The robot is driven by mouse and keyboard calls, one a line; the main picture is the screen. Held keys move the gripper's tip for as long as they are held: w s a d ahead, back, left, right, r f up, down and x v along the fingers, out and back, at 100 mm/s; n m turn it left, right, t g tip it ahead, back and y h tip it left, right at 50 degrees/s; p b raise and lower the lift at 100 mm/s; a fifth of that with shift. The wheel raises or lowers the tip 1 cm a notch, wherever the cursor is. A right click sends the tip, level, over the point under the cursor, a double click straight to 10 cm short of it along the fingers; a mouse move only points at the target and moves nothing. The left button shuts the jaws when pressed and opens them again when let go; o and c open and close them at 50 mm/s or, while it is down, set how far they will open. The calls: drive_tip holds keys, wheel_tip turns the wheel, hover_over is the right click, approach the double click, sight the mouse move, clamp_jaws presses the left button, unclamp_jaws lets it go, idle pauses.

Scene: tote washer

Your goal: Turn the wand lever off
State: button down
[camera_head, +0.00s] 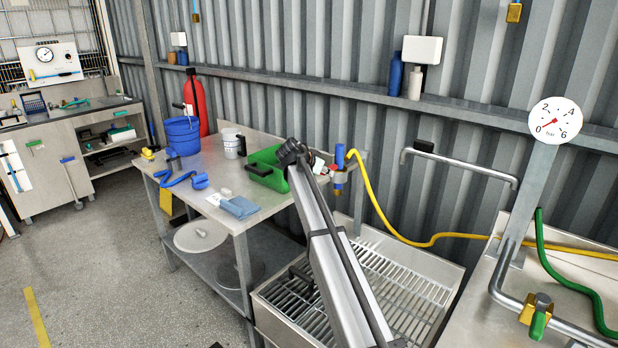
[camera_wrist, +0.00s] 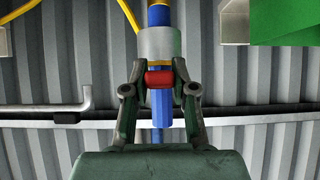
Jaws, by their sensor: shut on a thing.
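The wand (camera_head: 339,157) stands upright in a holder at the far right end of the steel table, blue at its top, with a yellow hose. In the wrist view the wand's blue body (camera_wrist: 160,110) and grey collar (camera_wrist: 158,43) run down the middle. A red piece, apparently the wand lever (camera_wrist: 160,77), lies across the wand between my fingertips. My gripper (camera_wrist: 159,84) is shut on it, one finger at each end. In the head view my arm partly hides the gripper, and the lever's angle is hard to tell.
A green tote (camera_head: 266,168) stands on the table (camera_head: 221,177) beside my arm. A grated sink (camera_head: 405,278) lies below. A brass valve with a green handle (camera_head: 538,325) is at right.

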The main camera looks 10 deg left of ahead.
idle(0.3)
drive_tip(key=c, duration=0.9)
unclamp_jaws()
drive_tip(key=v, duration=1.2)
drive_tip(key=shift+f, duration=0.15)
